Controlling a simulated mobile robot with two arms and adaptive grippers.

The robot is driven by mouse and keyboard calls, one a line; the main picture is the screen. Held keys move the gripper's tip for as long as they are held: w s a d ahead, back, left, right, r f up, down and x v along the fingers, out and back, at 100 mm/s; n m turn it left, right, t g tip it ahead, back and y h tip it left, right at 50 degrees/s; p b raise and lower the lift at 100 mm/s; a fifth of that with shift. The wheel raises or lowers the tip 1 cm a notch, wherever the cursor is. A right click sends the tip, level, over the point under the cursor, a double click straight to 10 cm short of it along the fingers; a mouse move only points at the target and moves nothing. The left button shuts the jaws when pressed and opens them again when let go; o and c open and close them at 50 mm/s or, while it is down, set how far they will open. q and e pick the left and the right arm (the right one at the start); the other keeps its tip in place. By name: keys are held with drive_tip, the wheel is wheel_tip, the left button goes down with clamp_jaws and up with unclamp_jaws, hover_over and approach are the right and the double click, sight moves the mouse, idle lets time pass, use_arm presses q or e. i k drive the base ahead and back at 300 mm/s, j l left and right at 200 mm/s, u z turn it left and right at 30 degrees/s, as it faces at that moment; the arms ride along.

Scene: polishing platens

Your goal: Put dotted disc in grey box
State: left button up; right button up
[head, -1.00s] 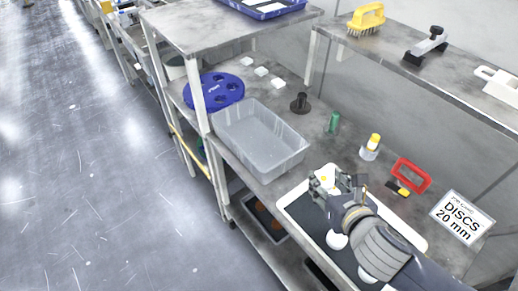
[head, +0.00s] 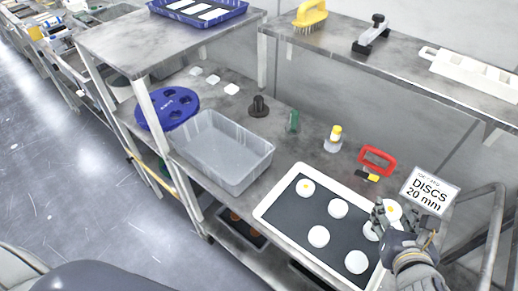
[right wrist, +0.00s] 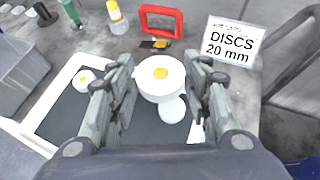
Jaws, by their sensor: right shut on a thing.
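My right gripper (head: 386,214) is shut on a white dotted disc (head: 393,210) with a yellow spot, above the right end of the tray. In the right wrist view this disc (right wrist: 160,76) sits between the fingers, over a plain white disc (right wrist: 172,109). A second dotted disc (head: 305,187) lies at the tray's far left corner; it also shows in the right wrist view (right wrist: 83,79). The grey box (head: 246,179) is translucent, open-topped and looks empty, left of the tray. My left gripper is not in view.
The white-rimmed dark tray (head: 289,229) holds several plain discs (head: 338,208). A shelf (head: 400,66) overhangs the back.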

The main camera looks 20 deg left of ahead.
sight(241, 169)
drive_tip(key=j+z, duration=0.2)
drive_tip(key=j, duration=0.4)
drive_tip(key=j+z, duration=0.25)
drive_tip(key=j, duration=0.35)
drive_tip(key=j+z, duration=0.2)
drive_tip(key=j, duration=0.35)
drive_tip(key=k+j+z, duration=0.25)
drive_tip(key=j, duration=0.85)
drive_tip(key=k+j, duration=0.15)
drive_tip(key=j, duration=0.9)
drive_tip(key=k, duration=0.05)
